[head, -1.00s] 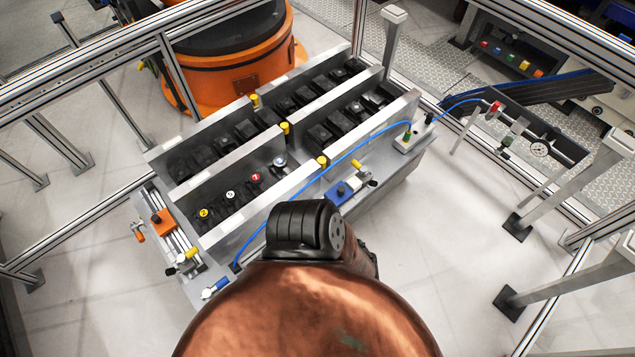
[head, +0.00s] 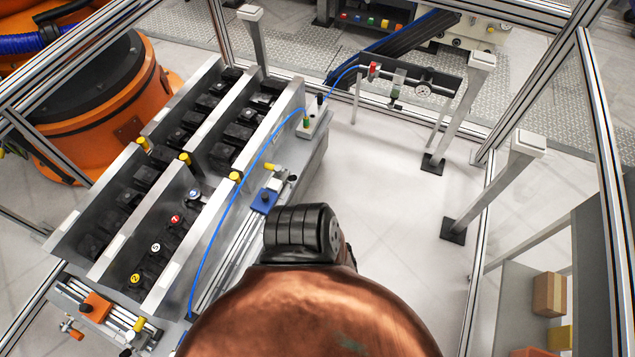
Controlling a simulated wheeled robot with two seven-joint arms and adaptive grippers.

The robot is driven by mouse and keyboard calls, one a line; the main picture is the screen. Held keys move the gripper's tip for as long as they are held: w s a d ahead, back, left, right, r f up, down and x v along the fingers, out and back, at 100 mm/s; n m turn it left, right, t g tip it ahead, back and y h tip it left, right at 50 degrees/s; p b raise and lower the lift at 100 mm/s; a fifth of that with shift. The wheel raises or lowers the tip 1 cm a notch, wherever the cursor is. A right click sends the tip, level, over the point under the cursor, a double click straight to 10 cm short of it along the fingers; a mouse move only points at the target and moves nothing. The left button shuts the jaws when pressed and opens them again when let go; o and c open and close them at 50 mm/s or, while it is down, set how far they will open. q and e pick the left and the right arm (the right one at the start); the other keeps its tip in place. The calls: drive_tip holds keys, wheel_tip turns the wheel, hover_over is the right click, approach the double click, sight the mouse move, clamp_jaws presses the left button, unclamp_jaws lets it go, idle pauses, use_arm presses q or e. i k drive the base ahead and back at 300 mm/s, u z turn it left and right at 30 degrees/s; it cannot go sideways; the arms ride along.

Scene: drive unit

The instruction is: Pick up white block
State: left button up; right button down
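A small pale block (head: 317,126) carries a green-and-red fitting and a dark fitting at the far right corner of the drive unit (head: 215,255). White block-like caps top the grey posts, one at the back (head: 250,12), one at the right (head: 482,61) and one nearer (head: 530,142). I cannot tell which of these the task calls the white block. Neither of my grippers shows in the head view. My copper-coloured body and a black joint fill the bottom middle and hide part of the floor and the unit's near side.
Metal frame rails (head: 608,190) enclose the cell. An orange robot base (head: 95,110) stands at the left. A blue hose (head: 228,205) runs along the unit to a gauge panel (head: 410,80). A grey shelf at right holds a brown box (head: 548,293).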

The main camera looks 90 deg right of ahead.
sight(275, 185)
drive_tip(key=z, duration=2.55)
